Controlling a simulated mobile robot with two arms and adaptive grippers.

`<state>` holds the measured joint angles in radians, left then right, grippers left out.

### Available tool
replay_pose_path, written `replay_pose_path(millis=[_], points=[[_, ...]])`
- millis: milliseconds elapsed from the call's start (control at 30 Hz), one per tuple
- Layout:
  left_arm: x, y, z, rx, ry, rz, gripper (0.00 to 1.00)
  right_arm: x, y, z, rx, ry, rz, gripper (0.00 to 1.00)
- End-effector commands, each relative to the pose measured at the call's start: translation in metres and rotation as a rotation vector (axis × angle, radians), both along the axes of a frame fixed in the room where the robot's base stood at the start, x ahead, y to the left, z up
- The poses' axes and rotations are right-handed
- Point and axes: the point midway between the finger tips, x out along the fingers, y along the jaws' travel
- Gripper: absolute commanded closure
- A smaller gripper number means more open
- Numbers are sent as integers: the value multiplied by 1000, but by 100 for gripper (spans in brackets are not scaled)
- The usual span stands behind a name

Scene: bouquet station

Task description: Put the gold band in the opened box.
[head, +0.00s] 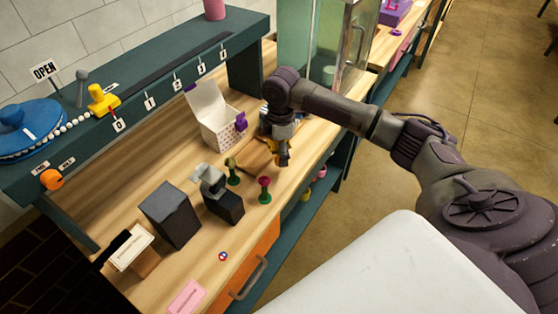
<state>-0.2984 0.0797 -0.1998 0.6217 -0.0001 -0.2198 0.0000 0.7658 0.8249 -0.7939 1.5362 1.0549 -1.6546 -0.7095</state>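A white box (217,131) stands on the wooden counter with its lid raised and a purple piece at its right side. A black box (224,206) with a grey tilted top part stands nearer the front, beside a closed dark grey box (171,215). My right gripper (283,159) points down over the counter, right of the white box and apart from it. Something yellow shows at its fingers; I cannot tell whether it is part of the gripper or the gold band. I cannot make out the gold band elsewhere. My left gripper is out of view.
A green-based stand (233,172) and a red-topped one (264,190) stand between the black box and my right gripper. A teal shelf (150,85) runs along the back, and a glass case (330,45) stands behind.

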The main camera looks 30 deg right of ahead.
Motion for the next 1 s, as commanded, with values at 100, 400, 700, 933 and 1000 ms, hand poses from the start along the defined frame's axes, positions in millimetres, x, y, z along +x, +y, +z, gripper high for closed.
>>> replay_pose_path(millis=[100,400,700,933,1000], points=[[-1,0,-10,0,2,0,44,-26,-23,12,-10,4,-4,69],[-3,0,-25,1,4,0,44,-73,-57,48,-9,6,-3,69],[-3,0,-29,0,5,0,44,-89,-68,63,-5,6,-2,69],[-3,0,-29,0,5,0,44,-90,-55,60,1,11,-57,69],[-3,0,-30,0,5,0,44,-92,-41,57,6,17,-118,69]])
